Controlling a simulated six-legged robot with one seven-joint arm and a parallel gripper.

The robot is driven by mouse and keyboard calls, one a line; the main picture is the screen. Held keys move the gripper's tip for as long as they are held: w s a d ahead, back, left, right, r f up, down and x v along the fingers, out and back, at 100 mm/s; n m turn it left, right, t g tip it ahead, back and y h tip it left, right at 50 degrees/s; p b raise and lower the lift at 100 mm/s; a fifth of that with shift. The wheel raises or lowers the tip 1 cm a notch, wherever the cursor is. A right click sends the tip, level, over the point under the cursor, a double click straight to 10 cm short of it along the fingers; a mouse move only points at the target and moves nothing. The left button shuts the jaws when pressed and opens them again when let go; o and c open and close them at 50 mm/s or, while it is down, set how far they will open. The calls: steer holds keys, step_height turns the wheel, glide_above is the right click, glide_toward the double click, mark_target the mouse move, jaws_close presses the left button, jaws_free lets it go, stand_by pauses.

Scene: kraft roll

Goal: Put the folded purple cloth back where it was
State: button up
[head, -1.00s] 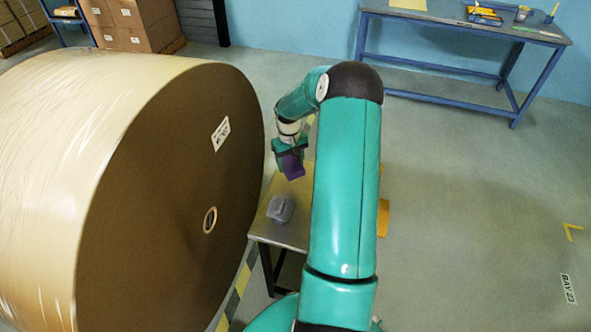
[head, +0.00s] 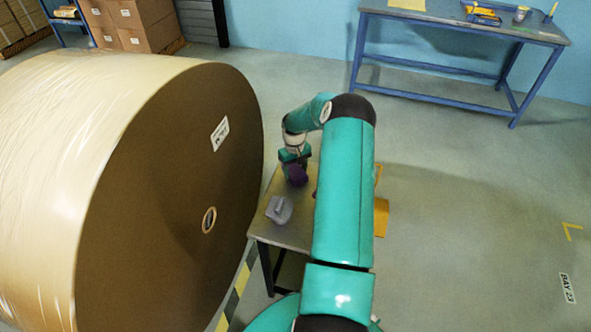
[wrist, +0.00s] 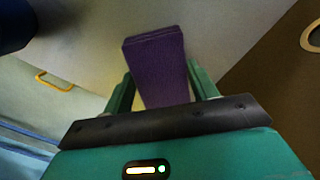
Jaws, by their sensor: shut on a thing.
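My gripper (wrist: 160,90) is shut on the folded purple cloth (wrist: 157,62), which sticks out between its two green fingers in the wrist view. In the head view the purple cloth (head: 297,175) hangs below my gripper (head: 295,163), over the far part of a small table (head: 295,236). I cannot tell whether the cloth touches the table top. A grey lidded-looking object (head: 279,209) sits on the table nearer to me, apart from the cloth. My arm hides the table's right part.
A huge kraft paper roll (head: 165,200) stands close along the table's left side. A yellow-orange item (head: 381,218) shows right of my arm. A blue workbench (head: 460,28) stands at the back right.

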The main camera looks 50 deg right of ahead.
mark_target(294, 170)
steer(key=o, duration=1.3)
steer(key=shift+f, duration=0.1)
steer(key=r, duration=1.2)
steer(key=shift+w+d+r, duration=0.1)
steer(key=shift+w+r, duration=0.05)
steer(key=shift+w, duration=0.25)
steer(key=s+a+r+n+t+h, duration=0.2)
steer(key=a+r, duration=2.1)
steer(key=a, duration=0.1)
steer(key=s+a+r+t, duration=0.1)
steer(key=s+a+r, duration=0.1)
steer(key=s+a, duration=0.4)
steer(key=s+a+r+n+t+y, duration=0.1)
steer(key=s+a+r+t, duration=0.1)
steer(key=s+a, duration=0.4)
steer(key=s+a+r+t, duration=0.1)
steer(key=s+a, duration=0.5)
steer(key=s, duration=0.2)
steer(key=shift+a+r+n+y, duration=0.3)
steer(key=shift+r+y, duration=0.1)
